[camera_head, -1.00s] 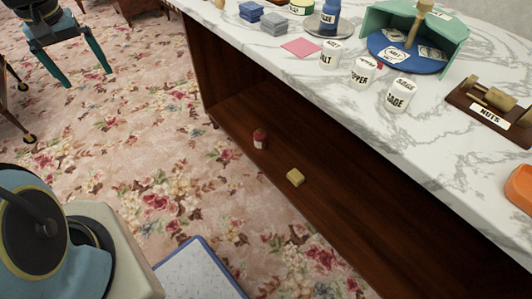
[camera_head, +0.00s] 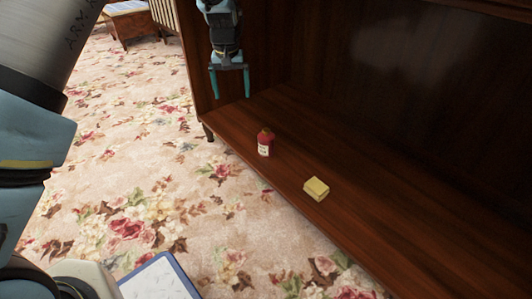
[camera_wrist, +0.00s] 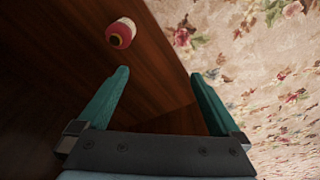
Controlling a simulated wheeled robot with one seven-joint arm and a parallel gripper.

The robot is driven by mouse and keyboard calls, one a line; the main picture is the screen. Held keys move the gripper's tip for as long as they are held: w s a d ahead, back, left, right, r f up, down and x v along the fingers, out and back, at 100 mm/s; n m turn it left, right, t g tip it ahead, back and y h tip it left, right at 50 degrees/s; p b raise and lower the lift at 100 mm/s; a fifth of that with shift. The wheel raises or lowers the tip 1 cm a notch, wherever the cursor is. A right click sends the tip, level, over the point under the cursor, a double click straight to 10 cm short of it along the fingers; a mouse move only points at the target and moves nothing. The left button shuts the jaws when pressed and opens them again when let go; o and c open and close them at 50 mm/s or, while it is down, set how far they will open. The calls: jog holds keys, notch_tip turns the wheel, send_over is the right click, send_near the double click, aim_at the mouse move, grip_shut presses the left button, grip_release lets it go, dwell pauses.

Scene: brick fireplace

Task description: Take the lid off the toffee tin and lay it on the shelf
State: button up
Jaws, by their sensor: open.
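A small yellow box-like block (camera_head: 316,189) lies near the front edge of the dark wooden shelf (camera_head: 400,235). A red container with a white label (camera_head: 265,143) stands upright on the shelf behind and left of it. No readable label shows which one is the toffee tin, and no separate lid is visible. My gripper (camera_head: 230,92) is open and empty at the left end of the shelf opening, apart from both. In the wrist view my gripper (camera_wrist: 160,85) has its fingers spread, with the red container (camera_wrist: 121,33) beyond them, up and left. The yellow block is not visible there.
The cabinet's left side panel (camera_head: 188,60) stands close beside my gripper. A dark back wall and an upper board close in the shelf. The shelf right of the yellow block looks clear. Flowered carpet (camera_head: 120,170) lies in front.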

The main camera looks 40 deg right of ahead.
jog(key=m+b, duration=0.1)
jog(key=b, duration=0.2)
send_near(266, 130)
jog(key=shift+w+f, duration=0.1)
jog(key=shift+w, duration=0.1)
jog(key=f, duration=0.1)
jog(key=f+b, duration=0.1)
jog(key=f, duration=0.1)
jog(key=f+b, duration=0.1)
jog(key=f, duration=0.1)
jog(key=shift+w+d, duration=0.25)
jog(key=shift+d, duration=0.1)
jog(key=f+b, duration=0.4)
jog(key=f, duration=0.1)
jog(key=shift+w+d, duration=0.15)
jog(key=shift+d, duration=0.1)
jog(key=shift+c, duration=0.2)
jog(key=c, duration=1.2)
jog(key=shift+r, duration=0.15)
